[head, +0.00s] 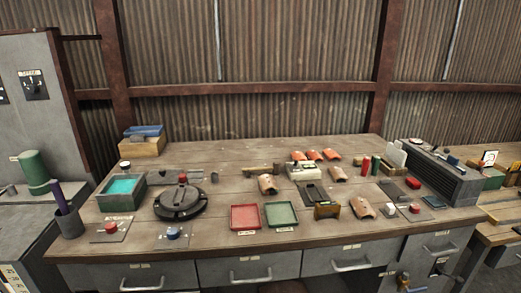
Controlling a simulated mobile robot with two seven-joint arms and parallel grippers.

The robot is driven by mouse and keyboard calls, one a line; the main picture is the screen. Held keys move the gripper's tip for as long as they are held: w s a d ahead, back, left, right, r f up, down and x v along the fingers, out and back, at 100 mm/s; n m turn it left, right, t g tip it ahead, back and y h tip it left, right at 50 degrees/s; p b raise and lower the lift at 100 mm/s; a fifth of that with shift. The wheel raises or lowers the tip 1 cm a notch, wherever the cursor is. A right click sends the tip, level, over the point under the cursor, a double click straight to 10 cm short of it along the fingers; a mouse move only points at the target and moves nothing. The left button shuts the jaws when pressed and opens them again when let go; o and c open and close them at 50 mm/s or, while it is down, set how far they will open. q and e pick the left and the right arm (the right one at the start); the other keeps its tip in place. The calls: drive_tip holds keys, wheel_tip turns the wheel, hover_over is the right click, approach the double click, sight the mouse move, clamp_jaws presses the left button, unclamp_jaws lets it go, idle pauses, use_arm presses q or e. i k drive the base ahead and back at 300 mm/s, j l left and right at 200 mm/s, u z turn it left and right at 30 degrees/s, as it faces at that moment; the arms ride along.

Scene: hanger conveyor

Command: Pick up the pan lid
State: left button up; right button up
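A black, round, lid-like object (180,204) sits on the left part of the wooden workbench (330,237). It looks like the pan lid. A red knob-like piece (183,178) shows at its far side. Whether a pan is under it I cannot tell. Neither of my grippers is in view.
In front lie plates with a red button (111,228) and a blue button (173,233). A red tray (244,217) and a green tray (281,214) are to the right.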

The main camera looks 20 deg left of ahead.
sight(161, 177)
drive_tip(key=u, duration=1.5)
